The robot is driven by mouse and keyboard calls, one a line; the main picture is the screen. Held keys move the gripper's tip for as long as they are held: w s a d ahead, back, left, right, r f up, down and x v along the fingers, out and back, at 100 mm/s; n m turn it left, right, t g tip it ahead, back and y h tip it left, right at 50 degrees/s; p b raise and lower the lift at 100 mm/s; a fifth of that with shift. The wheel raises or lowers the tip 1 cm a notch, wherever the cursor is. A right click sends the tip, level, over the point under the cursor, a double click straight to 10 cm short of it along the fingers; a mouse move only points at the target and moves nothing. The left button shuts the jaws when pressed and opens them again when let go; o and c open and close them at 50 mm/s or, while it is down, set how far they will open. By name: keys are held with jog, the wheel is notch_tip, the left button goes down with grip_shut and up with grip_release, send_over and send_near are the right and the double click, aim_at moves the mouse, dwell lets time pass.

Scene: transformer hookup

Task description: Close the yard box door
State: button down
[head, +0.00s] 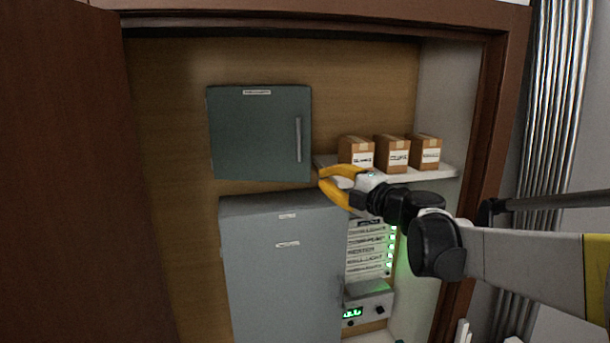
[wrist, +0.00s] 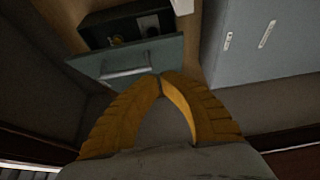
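A teal wall box (head: 259,135) hangs on the wooden back wall in the upper left of the head view. Its door front carries an upright handle (head: 298,139) near the right edge and a small label too small to read. In the wrist view the teal door (wrist: 128,62) stands ajar, with the dark box interior (wrist: 97,36) showing behind it. My gripper (head: 321,178) is right of the door's lower right corner in the head view. Its yellow fingertips meet in the wrist view (wrist: 160,76), close to the door's edge, with nothing between them. Contact cannot be told.
A large grey cabinet (head: 285,270) stands below the box. A shelf (head: 440,172) with three brown cartons (head: 397,154) is to the right. A panel with green lights (head: 370,250) is below the shelf. A brown wooden door (head: 75,180) stands at the left.

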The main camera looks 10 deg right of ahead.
aim_at(303, 164)
jog(key=w+p, duration=0.1)
jog(key=w, duration=0.4)
jog(key=w+a+p, duration=0.1)
jog(key=w, duration=0.2)
jog(key=shift+w+a+p, duration=0.1)
jog(key=shift+w+p, duration=0.2)
jog(key=shift+p, duration=0.05)
jog(key=shift+w, duration=0.3)
